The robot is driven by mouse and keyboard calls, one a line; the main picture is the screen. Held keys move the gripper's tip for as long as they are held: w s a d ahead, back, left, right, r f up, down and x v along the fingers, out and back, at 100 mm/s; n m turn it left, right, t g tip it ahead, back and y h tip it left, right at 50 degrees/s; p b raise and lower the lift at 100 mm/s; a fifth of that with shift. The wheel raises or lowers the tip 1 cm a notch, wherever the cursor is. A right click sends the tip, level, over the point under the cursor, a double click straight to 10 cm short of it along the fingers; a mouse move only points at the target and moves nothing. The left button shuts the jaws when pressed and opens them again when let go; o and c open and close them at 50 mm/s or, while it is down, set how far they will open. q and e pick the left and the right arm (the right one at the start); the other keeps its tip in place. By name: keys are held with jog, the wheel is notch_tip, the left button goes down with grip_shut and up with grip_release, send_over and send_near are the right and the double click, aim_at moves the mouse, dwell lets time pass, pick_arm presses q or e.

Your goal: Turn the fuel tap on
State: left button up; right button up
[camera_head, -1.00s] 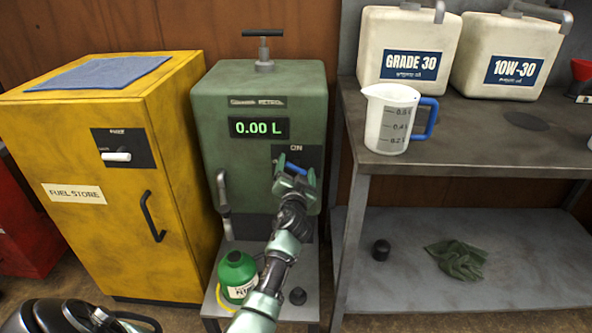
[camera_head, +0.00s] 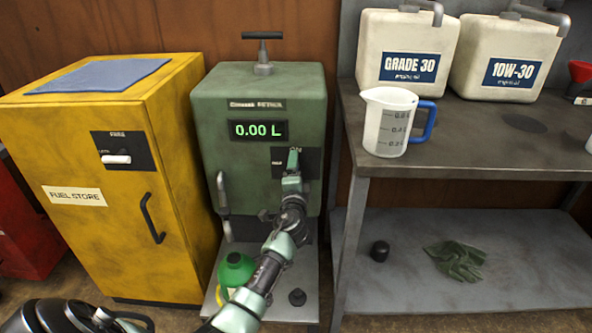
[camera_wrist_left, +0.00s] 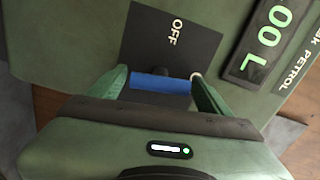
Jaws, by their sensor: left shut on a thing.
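The fuel tap has a blue bar handle (camera_wrist_left: 161,84) in front of a black plate (camera_head: 311,160) on the green petrol dispenser (camera_head: 223,95). My left gripper (camera_head: 293,158) is at that plate, its hand turned upright, and hides the handle in the head view. In the left wrist view, my left gripper (camera_wrist_left: 161,88) is shut on the blue handle, one finger at each end. The "OFF" label (camera_wrist_left: 177,31) shows beside the handle, which runs up and down relative to the dispenser. The dispenser display (camera_head: 259,130) reads 0.00 L. My right gripper is not in view.
A yellow fuel store cabinet (camera_head: 75,135) stands left. A bench (camera_head: 450,155) with a measuring jug (camera_head: 388,128) and oil cans (camera_head: 403,25) stands right. A green container (camera_head: 236,271) and a black cap (camera_head: 297,297) are on the stand below. A nozzle (camera_head: 223,195) hangs on the dispenser's left.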

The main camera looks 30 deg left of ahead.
pick_arm(q)
jog(key=shift+m, duration=0.9)
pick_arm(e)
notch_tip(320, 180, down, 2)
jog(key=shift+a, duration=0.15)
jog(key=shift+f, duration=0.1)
pick_arm(q)
jog(key=o, duration=1.4)
jog(key=shift+c, duration=0.2)
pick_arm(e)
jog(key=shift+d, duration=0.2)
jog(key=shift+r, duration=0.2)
pick_arm(q)
jog(key=shift+s+d+p, duration=0.2)
jog(key=shift+s+p, duration=0.1)
jog(key=v, duration=0.7)
jog(key=shift+p, duration=0.45)
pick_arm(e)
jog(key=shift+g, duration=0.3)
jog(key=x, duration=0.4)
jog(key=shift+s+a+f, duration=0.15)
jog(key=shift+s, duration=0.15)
